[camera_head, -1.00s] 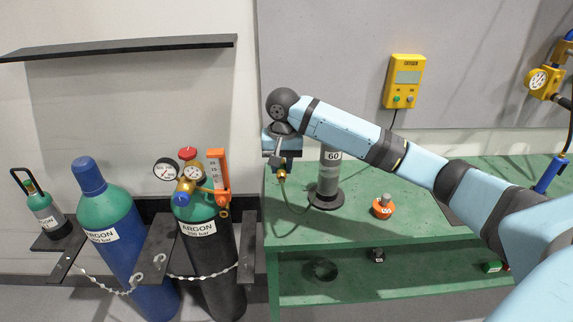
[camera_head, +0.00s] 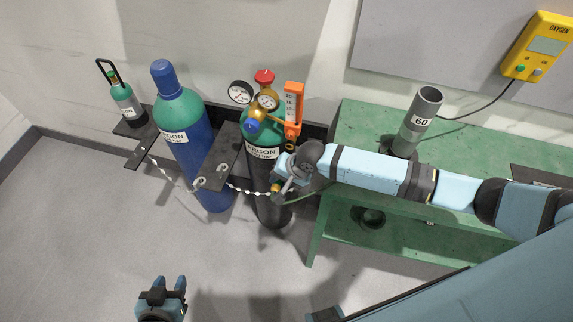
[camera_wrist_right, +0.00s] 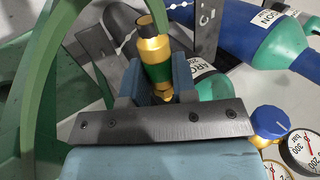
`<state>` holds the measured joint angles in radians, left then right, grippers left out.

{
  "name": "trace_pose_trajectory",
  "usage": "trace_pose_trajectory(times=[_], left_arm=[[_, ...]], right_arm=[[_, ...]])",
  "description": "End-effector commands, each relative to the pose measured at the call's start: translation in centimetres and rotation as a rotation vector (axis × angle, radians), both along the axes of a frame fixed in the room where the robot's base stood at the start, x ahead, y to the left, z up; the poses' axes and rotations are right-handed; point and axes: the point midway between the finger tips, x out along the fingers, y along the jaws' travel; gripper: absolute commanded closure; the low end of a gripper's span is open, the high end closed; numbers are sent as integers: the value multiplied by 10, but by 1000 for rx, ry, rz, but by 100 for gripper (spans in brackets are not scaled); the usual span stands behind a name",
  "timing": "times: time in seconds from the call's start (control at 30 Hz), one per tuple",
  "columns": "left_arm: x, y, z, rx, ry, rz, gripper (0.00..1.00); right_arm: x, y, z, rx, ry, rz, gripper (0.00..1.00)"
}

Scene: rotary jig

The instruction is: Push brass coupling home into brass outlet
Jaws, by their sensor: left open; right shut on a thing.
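The brass coupling (camera_wrist_right: 152,52), with a green band, is between the jaws of my right gripper (camera_wrist_right: 156,82) in the wrist view. In the head view my right gripper (camera_head: 284,178) is in front of the right argon cylinder, and the coupling (camera_head: 275,188) shows as a small brass end below it. The brass outlet (camera_head: 291,147) appears as a small brass piece under the orange flowmeter, above and apart from the coupling. I cannot make out the outlet in the wrist view. My left gripper (camera_head: 168,287) is open and empty, low over the floor.
The right cylinder carries a regulator with gauges (camera_head: 240,92), a blue knob (camera_wrist_right: 270,122) and an orange flowmeter (camera_head: 292,108). A green hose (camera_wrist_right: 35,95) arcs beside my right gripper. A chain (camera_head: 245,191) crosses the cylinders. The green bench (camera_head: 352,130) is at right.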

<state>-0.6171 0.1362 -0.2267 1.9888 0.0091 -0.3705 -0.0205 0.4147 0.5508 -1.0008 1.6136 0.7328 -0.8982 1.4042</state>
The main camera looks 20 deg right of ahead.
Motion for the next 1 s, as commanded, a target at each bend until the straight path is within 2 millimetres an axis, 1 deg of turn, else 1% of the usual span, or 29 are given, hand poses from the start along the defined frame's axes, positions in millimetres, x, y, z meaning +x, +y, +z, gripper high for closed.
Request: trace_pose_trajectory(times=[0.2, 0.27, 0.4, 0.43, 0.7, 1.0], left_arm=[[-3, 0, -1, 1, 7, 0, 57], [-2, 0, 2, 1, 7, 0, 57], [-2, 0, 14, 2, 3, 0, 57], [-2, 1, 9, 1, 1, 2, 57], [-1, 1, 5, 1, -1, 3, 57], [0, 0, 1, -1, 1, 1, 57]], right_arm=[[0, 0, 1, -1, 1, 0, 99], [0, 0, 2, -1, 1, -1, 99], [-1, -1, 4, 0, 4, -2, 99], [3, -3, 1, -2, 1, -2, 99], [26, -19, 0, -1, 0, -1, 99], [44, -30, 0, -1, 1, 0, 99]])
